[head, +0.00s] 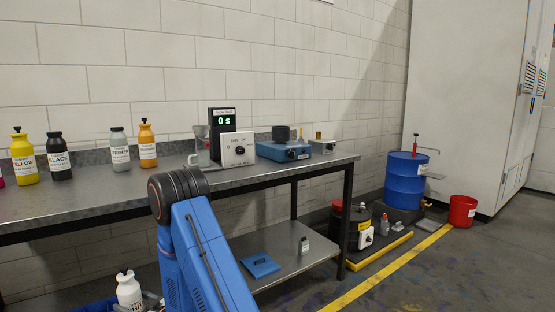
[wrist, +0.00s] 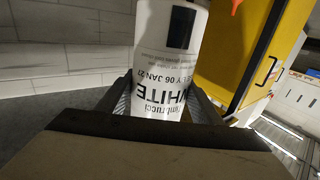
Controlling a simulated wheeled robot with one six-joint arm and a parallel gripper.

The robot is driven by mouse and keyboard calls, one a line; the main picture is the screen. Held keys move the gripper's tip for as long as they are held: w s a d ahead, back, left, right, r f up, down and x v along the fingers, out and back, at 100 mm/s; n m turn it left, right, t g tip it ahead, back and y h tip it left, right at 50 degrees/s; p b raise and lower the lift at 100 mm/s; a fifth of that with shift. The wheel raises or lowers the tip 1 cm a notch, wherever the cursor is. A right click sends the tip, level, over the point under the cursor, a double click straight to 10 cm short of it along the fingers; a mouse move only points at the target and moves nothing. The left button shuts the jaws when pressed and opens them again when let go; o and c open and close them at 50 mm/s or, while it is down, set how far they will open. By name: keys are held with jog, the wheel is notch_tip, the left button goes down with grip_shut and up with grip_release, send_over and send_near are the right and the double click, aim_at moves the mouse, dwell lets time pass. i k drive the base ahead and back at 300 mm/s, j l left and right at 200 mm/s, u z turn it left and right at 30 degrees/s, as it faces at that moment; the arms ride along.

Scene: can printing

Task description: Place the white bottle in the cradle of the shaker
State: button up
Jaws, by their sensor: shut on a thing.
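The white bottle (wrist: 165,50) stands between my gripper's fingers (wrist: 160,98) in the wrist view, its label reading WHITE upside down. My gripper is shut on it. The bottle also shows at the bottom left of the head view (head: 129,292), below the bench top, with my blue arm to its right. A blue device (head: 284,152) with a dark cup-like holder (head: 281,133) on top stands toward the right end of the bench. It may be the shaker; the holder looks empty from this side, but its inside is hidden.
Yellow (head: 24,160), black (head: 59,157), primer (head: 120,151) and orange (head: 147,146) bottles stand on the bench (head: 90,197). A timer reading 0 s (head: 223,121) stands left of the blue device. A yellow cabinet (wrist: 240,50) is close right of the held bottle in the wrist view.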

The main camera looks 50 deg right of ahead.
aim_at(280, 140)
jog(key=i+l+z, duration=0.15)
jog(key=z, duration=0.25)
jog(key=i+l+z, duration=0.1)
jog(key=z, duration=1.65)
